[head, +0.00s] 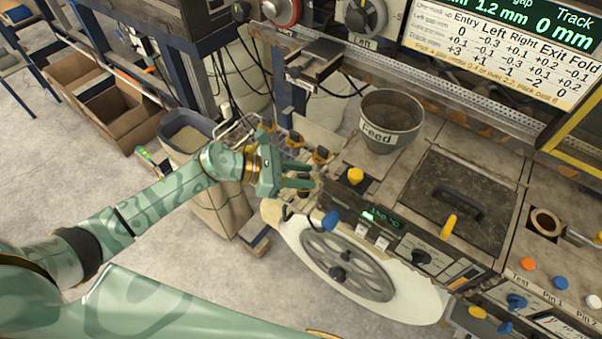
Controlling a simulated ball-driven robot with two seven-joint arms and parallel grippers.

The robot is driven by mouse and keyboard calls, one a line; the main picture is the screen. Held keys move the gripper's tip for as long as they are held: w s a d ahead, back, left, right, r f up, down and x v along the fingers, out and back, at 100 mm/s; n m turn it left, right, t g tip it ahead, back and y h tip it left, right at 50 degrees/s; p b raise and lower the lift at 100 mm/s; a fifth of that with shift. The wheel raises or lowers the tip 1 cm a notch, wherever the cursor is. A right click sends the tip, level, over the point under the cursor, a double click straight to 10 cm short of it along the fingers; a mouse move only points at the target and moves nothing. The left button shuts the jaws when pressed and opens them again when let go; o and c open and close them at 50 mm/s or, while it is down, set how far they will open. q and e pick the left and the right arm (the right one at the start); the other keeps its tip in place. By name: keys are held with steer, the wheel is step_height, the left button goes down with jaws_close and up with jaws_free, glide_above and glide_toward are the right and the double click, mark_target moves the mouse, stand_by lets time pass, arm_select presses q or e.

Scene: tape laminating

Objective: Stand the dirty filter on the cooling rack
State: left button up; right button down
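My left gripper (312,175) is over the left end of the machine bench, beside small black-and-yellow fittings. Its two green fingers point right and look apart, with nothing clearly held between them. A wire rack (236,130), which may be the cooling rack, stands behind my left wrist and is partly hidden by it. I cannot make out the dirty filter for certain. A round brown-rimmed socket (545,222) is at the right of the bench; I cannot tell whether a filter is in it. My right gripper is out of view.
A grey cup marked Feed (390,122) stands on the bench behind a dark hatch (462,200) with a handle. A large handwheel (347,264) is on the front. A bin (188,138) and cardboard boxes (112,108) stand left. The floor at lower left is clear.

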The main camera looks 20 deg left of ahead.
arm_select(q)
steer(key=shift+a+r, duration=0.2)
steer(key=shift+r, duration=0.05)
steer(key=b+v, duration=0.1)
steer(key=v, duration=1)
steer(key=shift+s+a+r, duration=0.2)
stand_by(1.6)
